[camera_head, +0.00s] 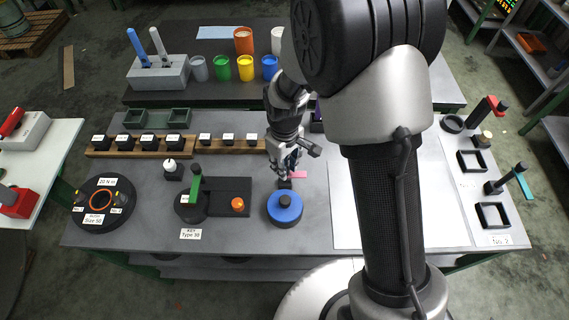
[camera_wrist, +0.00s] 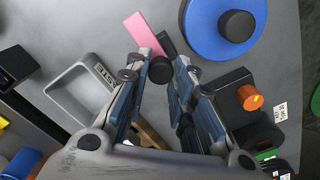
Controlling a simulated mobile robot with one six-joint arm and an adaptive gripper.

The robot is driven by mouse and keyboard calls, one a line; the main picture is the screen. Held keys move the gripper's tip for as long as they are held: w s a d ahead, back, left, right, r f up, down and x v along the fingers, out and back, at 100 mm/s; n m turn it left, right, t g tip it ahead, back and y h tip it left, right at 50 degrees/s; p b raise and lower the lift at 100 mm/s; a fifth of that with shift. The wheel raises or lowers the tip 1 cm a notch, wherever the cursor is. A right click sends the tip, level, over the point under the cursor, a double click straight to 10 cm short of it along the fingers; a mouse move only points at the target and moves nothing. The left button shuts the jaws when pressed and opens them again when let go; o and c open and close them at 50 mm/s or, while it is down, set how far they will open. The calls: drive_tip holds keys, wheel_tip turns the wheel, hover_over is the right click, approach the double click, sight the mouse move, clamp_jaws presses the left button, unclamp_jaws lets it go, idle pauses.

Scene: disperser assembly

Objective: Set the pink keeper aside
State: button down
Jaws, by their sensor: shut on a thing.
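The pink keeper (camera_head: 299,175) shows as a pink bar beside my gripper (camera_head: 289,174) in the head view, just behind the blue disc (camera_head: 284,210). In the wrist view the pink bar (camera_wrist: 145,33) lies beyond the fingertips, with a dark block (camera_wrist: 166,43) next to it. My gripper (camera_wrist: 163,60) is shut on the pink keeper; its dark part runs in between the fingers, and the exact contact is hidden. The blue disc with its black knob also shows in the wrist view (camera_wrist: 205,35), apart from the pink bar.
A grey tray marked WASTE (camera_wrist: 80,90) lies left of the fingers in the wrist view. A dark fixture with a green keeper (camera_head: 196,188) and orange knob (camera_head: 238,204) stands left of the blue disc. A white sheet (camera_head: 345,215) right of it looks bare, partly hidden by my arm.

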drive_tip(key=c, duration=1.4)
unclamp_jaws()
drive_tip(key=shift+o, duration=0.2)
wheel_tip(320, 180, up, 12)
drive_tip(key=shift+r, duration=0.1)
